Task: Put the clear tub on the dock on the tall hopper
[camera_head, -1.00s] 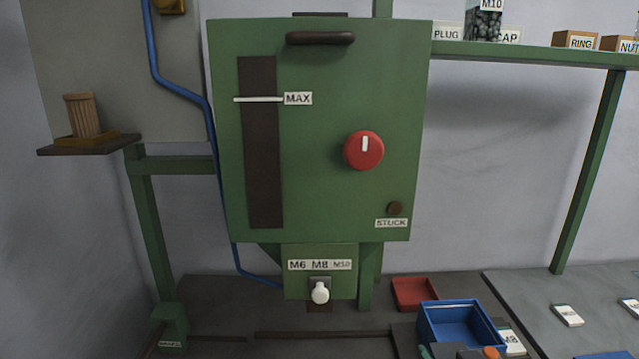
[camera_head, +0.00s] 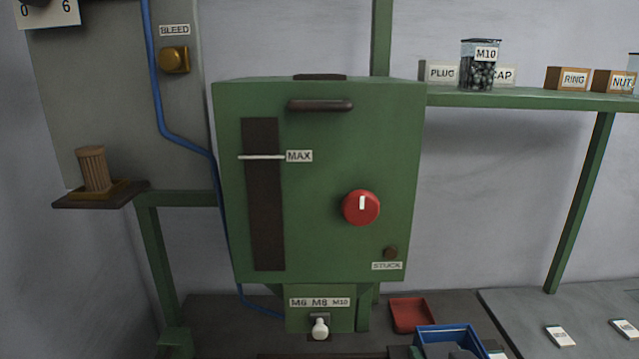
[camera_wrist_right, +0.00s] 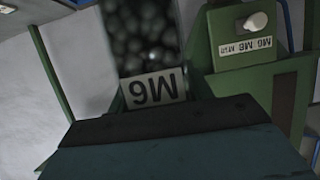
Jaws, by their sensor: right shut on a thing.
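The tall green hopper (camera_head: 325,180) stands in the middle of the head view, with a dark level window, a MAX mark, a red knob and a dark top handle. In the right wrist view my right gripper (camera_wrist_right: 165,125) is shut on a clear tub (camera_wrist_right: 145,40) of dark round pieces with an upside-down M6 label. The tub's far end is cut off by the picture edge. My left gripper is not in view.
A clear M10 tub (camera_head: 480,68) stands on the green shelf (camera_head: 520,98) at right, near RING and NUT boxes. A blue bin (camera_head: 445,332) and a red tray (camera_head: 411,314) lie below. A ribbed brown piece (camera_head: 93,169) sits on the left ledge.

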